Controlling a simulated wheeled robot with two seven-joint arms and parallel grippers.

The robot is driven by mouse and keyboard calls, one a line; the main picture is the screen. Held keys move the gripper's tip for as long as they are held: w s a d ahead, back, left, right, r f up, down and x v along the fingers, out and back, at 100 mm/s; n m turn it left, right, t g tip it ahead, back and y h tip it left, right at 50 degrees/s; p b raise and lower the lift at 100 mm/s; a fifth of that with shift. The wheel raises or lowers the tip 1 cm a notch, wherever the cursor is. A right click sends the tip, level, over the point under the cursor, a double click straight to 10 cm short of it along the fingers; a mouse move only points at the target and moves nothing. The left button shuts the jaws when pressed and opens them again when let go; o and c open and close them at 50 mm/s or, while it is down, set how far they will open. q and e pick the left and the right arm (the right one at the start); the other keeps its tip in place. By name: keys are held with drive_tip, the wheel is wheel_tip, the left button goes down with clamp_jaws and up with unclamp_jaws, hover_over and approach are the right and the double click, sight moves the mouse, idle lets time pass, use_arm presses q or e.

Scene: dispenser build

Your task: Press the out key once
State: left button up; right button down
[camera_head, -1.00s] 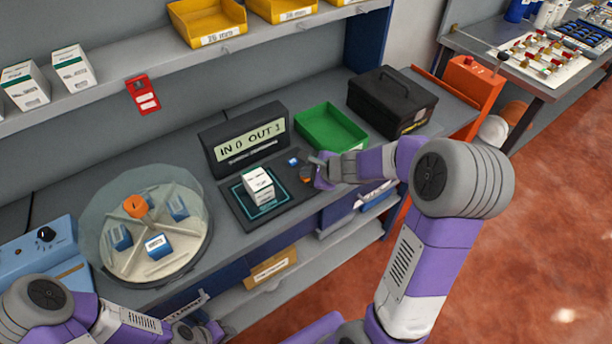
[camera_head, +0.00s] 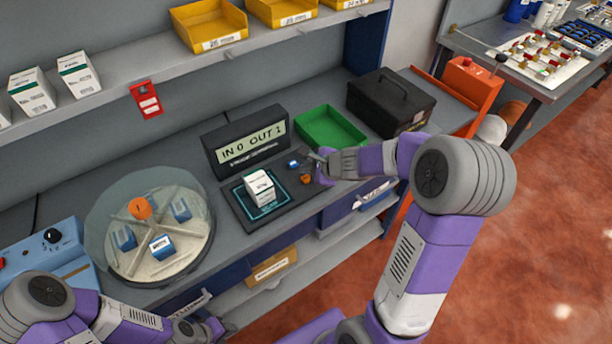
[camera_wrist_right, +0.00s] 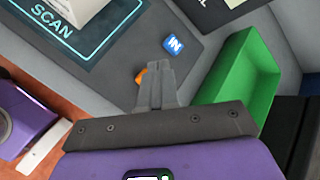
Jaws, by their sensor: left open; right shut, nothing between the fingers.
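The orange out key (camera_head: 306,179) sits on the dark pad at the right of the scan square. In the right wrist view the orange key (camera_wrist_right: 140,76) shows just left of my fingertips, partly hidden by them. The blue IN key (camera_head: 293,164) lies behind it and shows in the wrist view (camera_wrist_right: 174,44). The display (camera_head: 252,146) reads IN 0 OUT 1. My right gripper (camera_head: 314,158) is shut and empty, its tips close to the orange key; contact cannot be told. My left gripper (camera_head: 212,330) is open, low at the front, away from the keys.
A white box (camera_head: 259,186) stands on the scan square. A green tray (camera_head: 331,127) and a black case (camera_head: 391,100) stand beyond my right gripper. A round clear-covered turntable (camera_head: 150,235) is at the left. Shelves with yellow bins (camera_head: 209,24) run above.

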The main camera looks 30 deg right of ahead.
sight(308, 180)
wheel_tip(308, 180, up, 4)
drive_tip(key=p, duration=0.3)
drive_tip(key=shift+r, duration=0.2)
drive_tip(key=shift+f, duration=0.1)
idle(0.4)
